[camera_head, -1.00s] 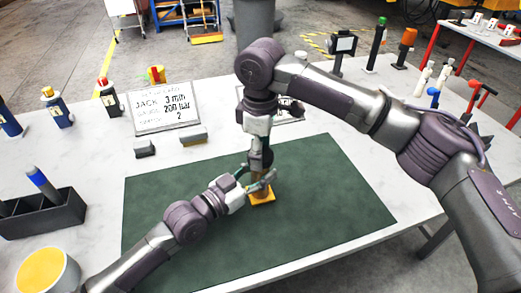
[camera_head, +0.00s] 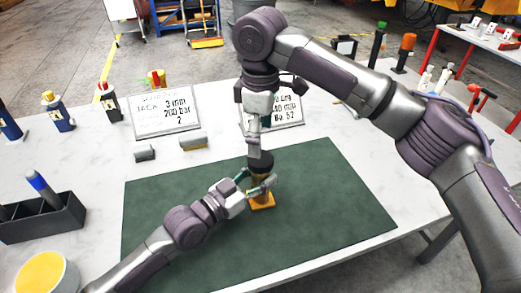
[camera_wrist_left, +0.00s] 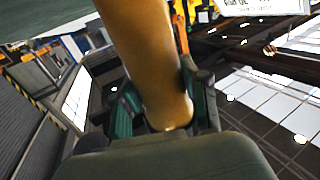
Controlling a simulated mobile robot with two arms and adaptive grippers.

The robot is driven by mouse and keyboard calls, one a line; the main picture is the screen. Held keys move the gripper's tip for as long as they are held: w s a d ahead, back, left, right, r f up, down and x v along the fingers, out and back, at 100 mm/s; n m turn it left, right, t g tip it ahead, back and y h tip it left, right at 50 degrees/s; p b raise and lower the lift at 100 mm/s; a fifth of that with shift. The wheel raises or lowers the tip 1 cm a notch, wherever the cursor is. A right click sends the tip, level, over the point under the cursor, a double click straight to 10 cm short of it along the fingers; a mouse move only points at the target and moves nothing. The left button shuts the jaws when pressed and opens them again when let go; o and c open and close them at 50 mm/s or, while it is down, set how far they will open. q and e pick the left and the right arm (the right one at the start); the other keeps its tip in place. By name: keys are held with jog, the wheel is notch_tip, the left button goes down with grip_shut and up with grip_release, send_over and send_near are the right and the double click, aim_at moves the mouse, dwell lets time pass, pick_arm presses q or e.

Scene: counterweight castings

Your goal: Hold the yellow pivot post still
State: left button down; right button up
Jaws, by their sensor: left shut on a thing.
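The yellow pivot post (camera_head: 263,201) stands upright on the green mat (camera_head: 320,200), its square orange-yellow base flat on it. My left gripper (camera_head: 258,186) is shut around its column from the left. In the left wrist view the brownish-yellow column (camera_wrist_left: 152,65) lies between the dark and teal fingers. A dark round piece (camera_head: 261,163) sits at the post's top. My right gripper (camera_head: 256,128) points down above it. A narrow grey part shows between that gripper and the dark piece; I cannot tell whether the fingers grip it.
Two white text cards (camera_head: 166,118) stand behind the mat, one partly hidden by my right arm. Two small grey blocks (camera_head: 145,153) lie nearby. A dark holder (camera_head: 45,218) and a yellow-topped tub (camera_head: 45,274) stand at the left. The mat's right part is clear.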

notch_tip(320, 180, up, 6)
dwell(0.4)
pick_arm(q)
jog(key=c, duration=0.5)
grip_release()
jog(key=v, duration=1.2)
